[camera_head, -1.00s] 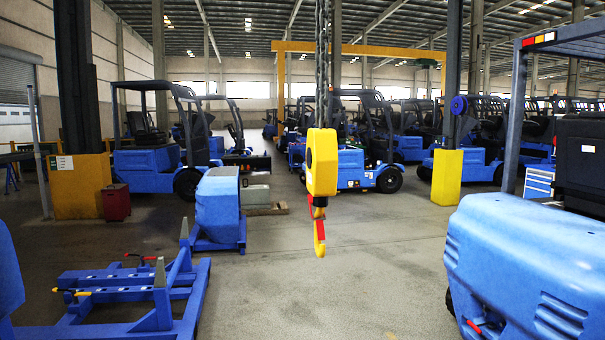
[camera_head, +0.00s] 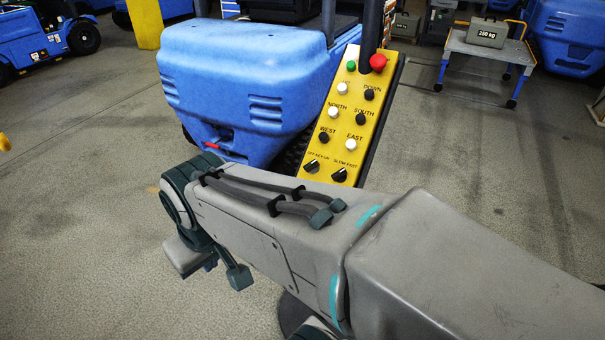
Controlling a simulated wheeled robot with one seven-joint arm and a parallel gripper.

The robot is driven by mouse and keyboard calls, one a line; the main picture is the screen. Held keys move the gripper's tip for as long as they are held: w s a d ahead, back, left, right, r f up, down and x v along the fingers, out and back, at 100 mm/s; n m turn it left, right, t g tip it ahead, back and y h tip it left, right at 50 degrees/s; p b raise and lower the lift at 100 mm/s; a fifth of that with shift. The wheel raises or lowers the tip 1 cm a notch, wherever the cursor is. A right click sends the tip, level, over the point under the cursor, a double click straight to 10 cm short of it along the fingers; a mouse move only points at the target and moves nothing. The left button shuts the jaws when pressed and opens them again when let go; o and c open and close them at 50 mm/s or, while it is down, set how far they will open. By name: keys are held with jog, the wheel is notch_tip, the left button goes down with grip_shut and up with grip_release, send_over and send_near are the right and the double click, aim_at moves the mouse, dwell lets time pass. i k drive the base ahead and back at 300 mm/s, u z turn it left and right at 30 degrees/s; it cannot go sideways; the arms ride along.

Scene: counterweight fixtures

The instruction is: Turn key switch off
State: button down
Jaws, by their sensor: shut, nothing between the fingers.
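A yellow control panel (camera_head: 350,130) stands tilted at the middle right, with lettered rows of white and black buttons. The key switch (camera_head: 312,167), a black knob marked OFF KEY ON, is at the panel's lower left. Its exact turn is too small to read. A similar black SLOW FAST knob (camera_head: 340,175) is right beside it. My arm crosses the foreground just below the panel. My gripper (camera_head: 210,266) hangs at the arm's left end, low and left of the key switch, apart from the panel. It is shut and empty; its fingertips are mostly hidden.
A blue forklift body (camera_head: 245,85) stands directly behind and left of the panel. A cart (camera_head: 485,52) with a 250 kg block (camera_head: 487,32) is at the back right. The floor to the left and right is open.

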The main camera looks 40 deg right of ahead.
aim_at(313, 168)
jog(key=z, duration=2.8)
jog(key=k, duration=0.7)
jog(key=u, duration=1)
jog(key=i, duration=0.5)
